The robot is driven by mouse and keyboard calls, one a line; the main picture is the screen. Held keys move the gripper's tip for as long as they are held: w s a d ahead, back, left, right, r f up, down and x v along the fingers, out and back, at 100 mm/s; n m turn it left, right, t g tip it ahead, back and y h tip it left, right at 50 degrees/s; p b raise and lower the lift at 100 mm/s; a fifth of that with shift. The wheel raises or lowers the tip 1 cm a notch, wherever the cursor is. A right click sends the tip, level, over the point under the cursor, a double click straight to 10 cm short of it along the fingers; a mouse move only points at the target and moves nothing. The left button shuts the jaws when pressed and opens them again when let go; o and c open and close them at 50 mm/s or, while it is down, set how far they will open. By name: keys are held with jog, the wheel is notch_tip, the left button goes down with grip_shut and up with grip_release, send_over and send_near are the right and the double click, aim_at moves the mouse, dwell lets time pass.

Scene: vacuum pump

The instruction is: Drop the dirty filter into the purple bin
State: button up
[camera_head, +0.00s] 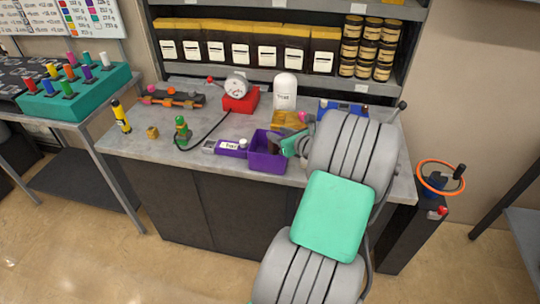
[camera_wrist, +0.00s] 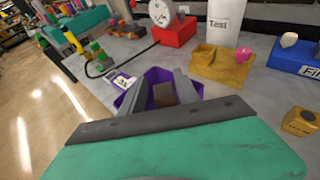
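The purple bin (camera_head: 267,160) stands on the front part of the grey workbench. It also shows in the wrist view (camera_wrist: 160,75), below and beyond my fingers. My gripper (camera_wrist: 164,78) points down over the bin, its two grey fingers apart. A small brown block (camera_wrist: 165,95), seemingly the dirty filter, shows between the fingers. It looks narrower than the finger gap and seems to lie inside the bin, though its depth is hard to judge. In the head view my gripper (camera_head: 293,143) is at the bin's right side and the block cannot be made out.
Left of the bin are a purple labelled box (camera_head: 231,148), a green-topped fitting (camera_head: 182,131) and a black hose. A blue tray (camera_wrist: 297,57) is at right.

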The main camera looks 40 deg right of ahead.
jog(key=o, duration=0.4)
jog(key=v, duration=0.7)
jog(key=shift+s+a+r+b, duration=0.1)
jog(key=shift+s+b, duration=0.25)
jog(key=shift+s, duration=0.05)
